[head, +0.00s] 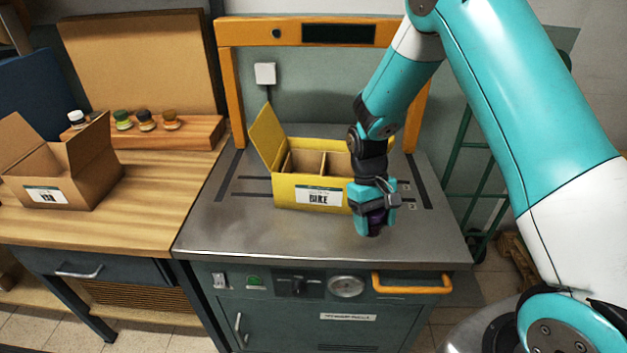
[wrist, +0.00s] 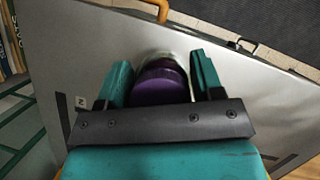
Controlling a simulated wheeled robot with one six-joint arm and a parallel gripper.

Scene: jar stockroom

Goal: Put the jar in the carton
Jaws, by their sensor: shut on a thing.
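The jar (wrist: 160,82) has a purple lid or contents and clear glass at its rim. It sits between the two fingers of my gripper (wrist: 161,84) in the wrist view, and the gripper is shut on it. In the head view my gripper (head: 376,212) is in front of the right end of the yellow carton (head: 283,190), over the grey metal top. Only a dark purple bit of the jar shows there, between the fingertips. The carton is open, with dividers inside and a flap raised at its left. Its right part is hidden behind my gripper.
The metal-topped machine (head: 230,232) has an orange frame behind the carton. A brown cardboard box (head: 85,180) stands open on the wooden bench at left. Several small jars (head: 123,121) stand on a wooden rack behind it. The metal top left of the carton is clear.

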